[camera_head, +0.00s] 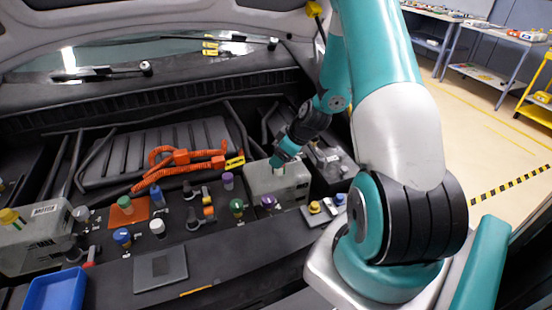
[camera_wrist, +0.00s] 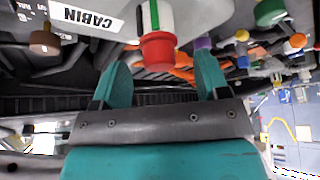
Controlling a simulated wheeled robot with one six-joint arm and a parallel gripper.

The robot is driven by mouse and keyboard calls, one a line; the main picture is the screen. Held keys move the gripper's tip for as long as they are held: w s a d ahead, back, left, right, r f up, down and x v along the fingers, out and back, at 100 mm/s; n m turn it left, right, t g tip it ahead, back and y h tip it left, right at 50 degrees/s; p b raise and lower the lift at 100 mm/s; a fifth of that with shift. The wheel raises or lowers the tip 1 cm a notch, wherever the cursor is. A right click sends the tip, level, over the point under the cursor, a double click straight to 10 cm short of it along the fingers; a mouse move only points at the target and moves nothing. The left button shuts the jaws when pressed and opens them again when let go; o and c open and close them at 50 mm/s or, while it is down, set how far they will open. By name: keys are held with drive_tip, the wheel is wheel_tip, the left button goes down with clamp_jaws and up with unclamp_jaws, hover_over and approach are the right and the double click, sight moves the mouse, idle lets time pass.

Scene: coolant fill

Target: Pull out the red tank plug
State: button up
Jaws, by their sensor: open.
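A red plug (camera_wrist: 158,52) shows in the wrist view at the top centre, on a white neck (camera_wrist: 165,14) with a green stripe. It appears between the two teal fingers of my gripper (camera_wrist: 163,68), with gaps on both sides. My gripper is open and holds nothing. In the head view my gripper (camera_head: 279,160) is just above a grey tank (camera_head: 290,185), over its whitish neck. The red plug is hidden or too small to make out there.
A white CABIN label (camera_wrist: 85,17) is beside the neck. Orange cables (camera_head: 185,155) lie left of the tank. Purple (camera_head: 268,202) and green (camera_head: 237,205) caps stand in front of it. A blue bin (camera_head: 55,290) is at front left. The raised hood is overhead.

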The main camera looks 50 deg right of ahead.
drive_tip(key=shift+x, duration=1.9)
drive_tip(key=c, duration=0.9)
drive_tip(key=shift+o, duration=1.4)
drive_tip(key=shift+c, duration=0.9)
drive_tip(key=shift+r+p, duration=0.45)
drive_tip(key=shift+r+p, duration=1.4)
drive_tip(key=shift+r, duration=0.9)
